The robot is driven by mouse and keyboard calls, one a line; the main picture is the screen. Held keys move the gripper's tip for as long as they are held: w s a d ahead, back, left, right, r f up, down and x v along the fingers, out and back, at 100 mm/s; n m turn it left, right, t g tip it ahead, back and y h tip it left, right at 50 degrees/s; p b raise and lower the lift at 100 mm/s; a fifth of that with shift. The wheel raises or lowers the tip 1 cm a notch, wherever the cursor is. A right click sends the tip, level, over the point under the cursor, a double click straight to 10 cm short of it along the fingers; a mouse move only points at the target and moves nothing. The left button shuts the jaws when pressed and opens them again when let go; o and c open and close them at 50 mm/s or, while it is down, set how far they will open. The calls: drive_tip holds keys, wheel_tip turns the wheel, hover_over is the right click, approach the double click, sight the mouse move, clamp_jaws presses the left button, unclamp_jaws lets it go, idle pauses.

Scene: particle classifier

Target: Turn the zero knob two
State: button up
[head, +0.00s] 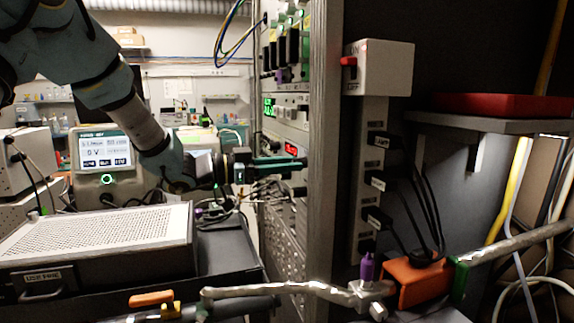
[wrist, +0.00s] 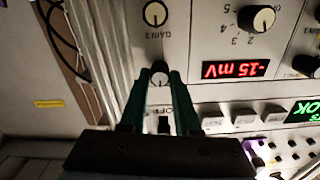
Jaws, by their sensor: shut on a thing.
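In the wrist view, a small dark knob with a pale pointer mark (wrist: 160,74) sits on the light panel between the two green fingertips of my gripper (wrist: 161,80). The fingers are shut on this knob. A label below it is partly hidden by the fingers, so I cannot read it fully. A red display (wrist: 236,69) beside the knob shows about -15 mV, upside down in this view. In the head view my gripper (head: 298,162) reaches the front of the rack instrument from the left, just below the red display (head: 291,149); the knob is hidden there.
In the wrist view, a GAIN 2 knob (wrist: 154,14) and a larger numbered knob (wrist: 257,19) are close by, with push buttons (wrist: 245,119) below the display. In the head view, cables (head: 270,188) hang near the gripper. A grey metal post (head: 326,150) stands at its right.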

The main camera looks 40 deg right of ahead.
clamp_jaws()
drive_tip(key=shift+f+m+b, duration=0.1)
drive_tip(key=shift+m+b, duration=0.3)
drive_tip(key=shift+b, duration=0.25)
drive_tip(key=m+b, duration=1)
drive_tip(key=b, duration=0.4)
drive_tip(key=shift+m, duration=0.4)
drive_tip(key=o, duration=0.9)
unclamp_jaws()
drive_tip(key=shift+c, duration=0.2)
